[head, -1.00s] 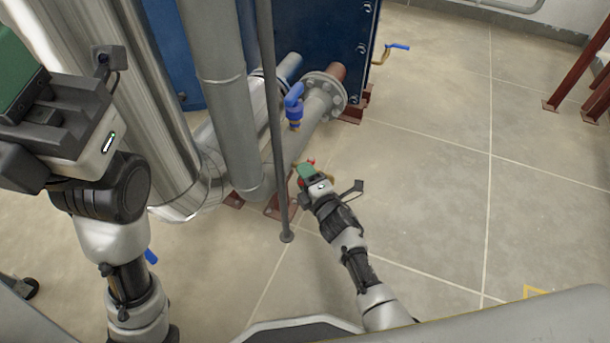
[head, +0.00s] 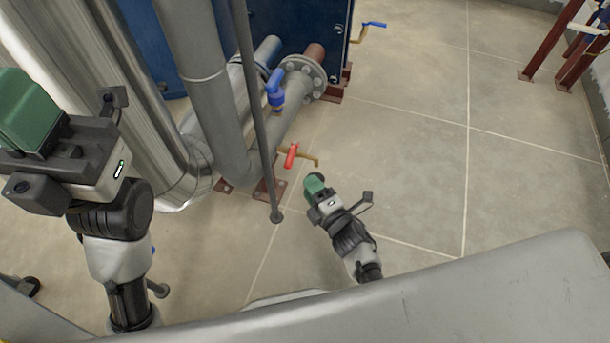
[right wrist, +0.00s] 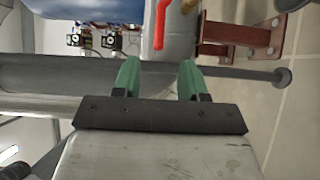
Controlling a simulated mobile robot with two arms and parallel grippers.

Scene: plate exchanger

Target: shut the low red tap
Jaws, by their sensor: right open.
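The low red tap (head: 291,157) sits on a brass stub near the floor, beside the grey pipe's lower end. Its red handle appears to lie across the brass body. In the right wrist view the red handle (right wrist: 160,25) shows at the top, beyond the fingertips and touching neither. My right gripper (head: 314,183) is just below and right of the tap in the head view. Its green fingers (right wrist: 158,80) are apart with nothing between them. My left gripper (head: 28,108) is at the far left, away from the tap; its finger gap does not show.
A thin grey post (head: 259,110) stands just left of the tap. A blue-handled valve (head: 275,90) is on the pipe above, and another blue handle (head: 374,25) is at the blue exchanger (head: 308,22).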

